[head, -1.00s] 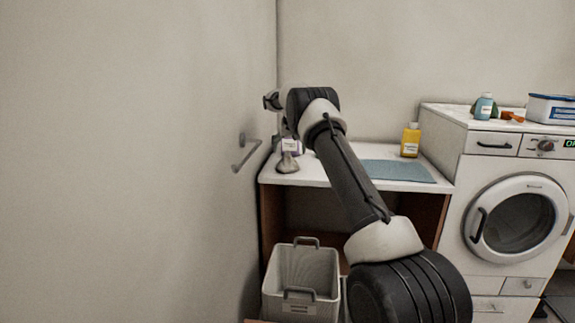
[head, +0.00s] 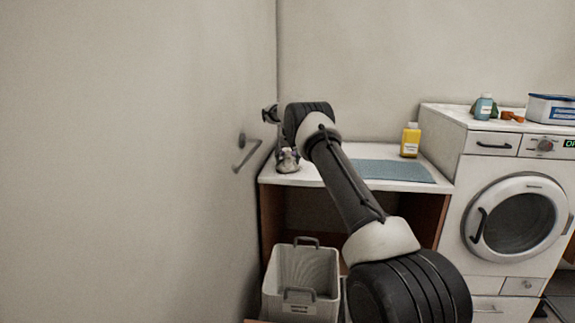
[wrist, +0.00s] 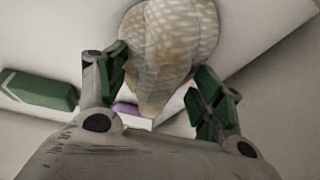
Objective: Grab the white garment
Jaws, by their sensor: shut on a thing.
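The white garment (wrist: 165,45) is a pale, textured bundle between the two green-padded fingers of my gripper (wrist: 158,72) in the wrist view. My gripper is shut on it. In the head view the garment (head: 288,165) is a small crumpled lump at the left end of the white counter (head: 310,178), right below my wrist. The fingers are too small there to make out. I cannot tell whether the garment still touches the counter.
A green object (wrist: 38,92) lies left of my fingers, with a purple patch (wrist: 125,108) between them. A yellow bottle (head: 410,140) and blue mat (head: 385,170) are on the counter. A basket (head: 300,275) stands below; a washing machine (head: 490,170) is right. The wall is close left.

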